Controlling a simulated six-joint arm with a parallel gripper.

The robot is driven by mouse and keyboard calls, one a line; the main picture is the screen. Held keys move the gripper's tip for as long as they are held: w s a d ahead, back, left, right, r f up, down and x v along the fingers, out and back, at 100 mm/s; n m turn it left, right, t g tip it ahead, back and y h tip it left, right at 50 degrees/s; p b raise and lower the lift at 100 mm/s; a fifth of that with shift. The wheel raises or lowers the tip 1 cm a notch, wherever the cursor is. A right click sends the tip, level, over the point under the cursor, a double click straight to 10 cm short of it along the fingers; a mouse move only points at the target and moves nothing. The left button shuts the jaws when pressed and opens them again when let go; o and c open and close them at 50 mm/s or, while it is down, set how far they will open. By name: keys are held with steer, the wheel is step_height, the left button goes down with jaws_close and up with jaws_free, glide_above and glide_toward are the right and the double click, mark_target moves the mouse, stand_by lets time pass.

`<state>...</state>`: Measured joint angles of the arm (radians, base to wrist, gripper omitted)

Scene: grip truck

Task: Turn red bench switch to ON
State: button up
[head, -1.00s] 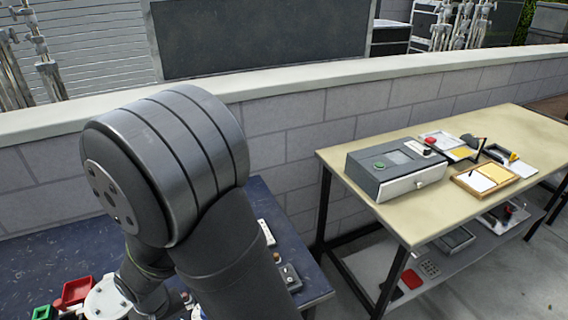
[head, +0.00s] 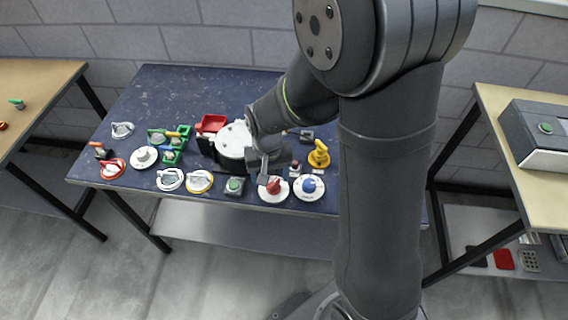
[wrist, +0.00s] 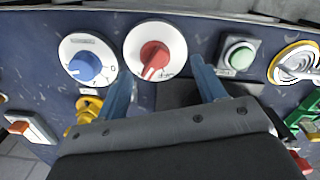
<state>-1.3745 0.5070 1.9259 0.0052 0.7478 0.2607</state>
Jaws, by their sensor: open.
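The red switch is a red knob (wrist: 155,55) on a round white plate (wrist: 135,42). In the head view the red knob (head: 274,185) sits near the front edge of the dark blue bench (head: 200,88). Its white pointer mark shows toward the lower left in the wrist view; the small plate labels are not readable. My gripper (wrist: 163,70) is open, its blue-grey fingers at either side just short of the red knob. Nothing is between the fingers. In the head view my gripper (head: 268,166) is just behind the knob, apart from it as far as I can tell.
A blue knob (head: 309,184) and a green button (head: 235,184) flank the red switch closely. A yellow device (head: 319,154) stands behind the blue knob. The bench's back left is clear.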

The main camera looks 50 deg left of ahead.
steer(key=s+a+r+n+t+h, duration=0.1)
steer(key=a+r+n+h, duration=0.15)
steer(key=r+n, duration=0.35)
steer(key=s+a+r+n+t+h, duration=0.1)
steer(key=a+r+n, duration=0.25)
steer(key=r, duration=0.45)
steer(key=x, duration=1.7)
steer(key=shift+s+d, duration=0.2)
steer(key=shift+d, duration=0.1)
steer(key=c, duration=1)
steer(key=shift+m+g, duration=0.4)
steer(key=shift+m, duration=0.35)
